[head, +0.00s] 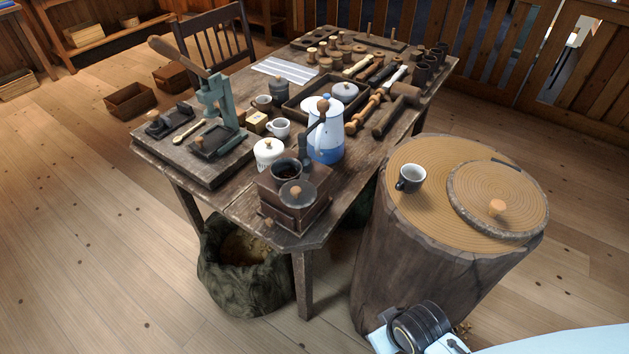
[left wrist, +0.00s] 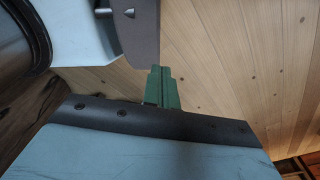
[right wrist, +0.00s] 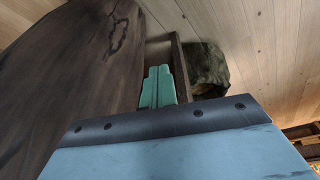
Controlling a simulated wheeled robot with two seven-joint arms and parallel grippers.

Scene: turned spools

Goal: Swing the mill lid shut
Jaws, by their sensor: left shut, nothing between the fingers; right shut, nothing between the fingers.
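The mill (head: 288,214) is a dark wooden box at the table's near corner in the head view. Its round hopper (head: 285,170) is open on top, with dark contents inside. The mill lid (head: 297,193), a dark round disc with a wooden knob, lies out to the near side of the hopper, not over it. A crank with a wooden knob rises behind. My left gripper (left wrist: 161,72) shows shut and empty over the floor in the left wrist view. Neither gripper shows in the head view.
The table (head: 345,190) is crowded: a white lidded pot (head: 268,153) and blue-white coffee pot (head: 326,140) stand close behind the mill. A large stump (head: 420,230) with a mug (head: 410,178) stands to the right. A sack (head: 240,275) sits beneath the table.

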